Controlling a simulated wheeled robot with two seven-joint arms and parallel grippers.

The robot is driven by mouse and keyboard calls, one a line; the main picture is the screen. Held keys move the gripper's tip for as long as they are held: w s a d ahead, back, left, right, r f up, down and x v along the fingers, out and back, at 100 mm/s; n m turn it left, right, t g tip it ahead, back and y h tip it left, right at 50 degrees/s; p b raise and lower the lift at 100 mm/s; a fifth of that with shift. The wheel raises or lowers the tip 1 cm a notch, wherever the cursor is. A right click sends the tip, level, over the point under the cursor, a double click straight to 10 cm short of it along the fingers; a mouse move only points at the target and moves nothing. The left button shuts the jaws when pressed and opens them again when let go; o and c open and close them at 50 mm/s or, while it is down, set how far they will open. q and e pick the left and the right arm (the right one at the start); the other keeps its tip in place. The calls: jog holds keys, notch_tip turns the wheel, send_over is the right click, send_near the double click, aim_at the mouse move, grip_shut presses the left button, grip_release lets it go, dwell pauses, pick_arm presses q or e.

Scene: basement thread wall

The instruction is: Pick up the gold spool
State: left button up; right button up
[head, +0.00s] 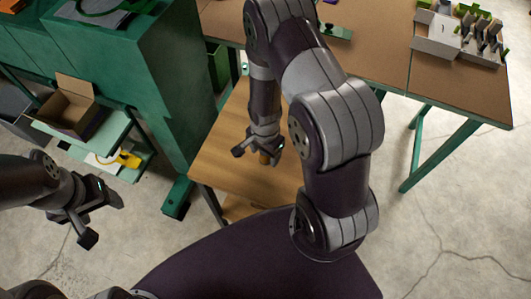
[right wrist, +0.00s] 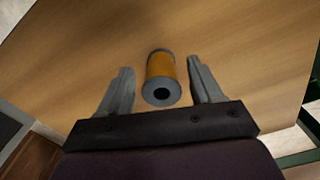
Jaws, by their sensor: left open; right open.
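The gold spool (right wrist: 160,68) stands between the two open fingers of my right gripper (right wrist: 158,85) in the right wrist view. It has grey ends and a dark centre hole, and small gaps show on both sides of it. In the head view the spool (head: 264,157) is a small brown-gold shape on the wooden table, partly hidden by my right gripper (head: 259,150) just above it. My left gripper (head: 96,214) is open and empty at the left, over the floor and away from the spool.
The small wooden table (head: 220,165) is otherwise bare where it shows. A green cabinet (head: 150,80) stands to its left, with an open cardboard box (head: 68,110) on a low shelf. A larger brown-topped workbench (head: 385,45) with grey bins (head: 437,38) is behind.

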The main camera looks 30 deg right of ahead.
jog(key=shift+w+f, duration=0.1)
jog(key=shift+f, duration=0.45)
jog(key=c, duration=1.1)
jog(key=shift+r, duration=0.15)
notch_tip(320, 180, up, 4)
jog(key=shift+r, duration=0.15)
jog(key=s+d+r, duration=0.1)
jog(key=s+r, duration=0.1)
jog(key=s, duration=0.1)
jog(key=s+d+r, duration=0.2)
jog(key=s, duration=0.2)
jog(key=s+d+r, duration=0.2)
jog(key=s, duration=0.1)
jog(key=shift+s+d+r, duration=0.1)
jog(key=shift+s+r, duration=0.2)
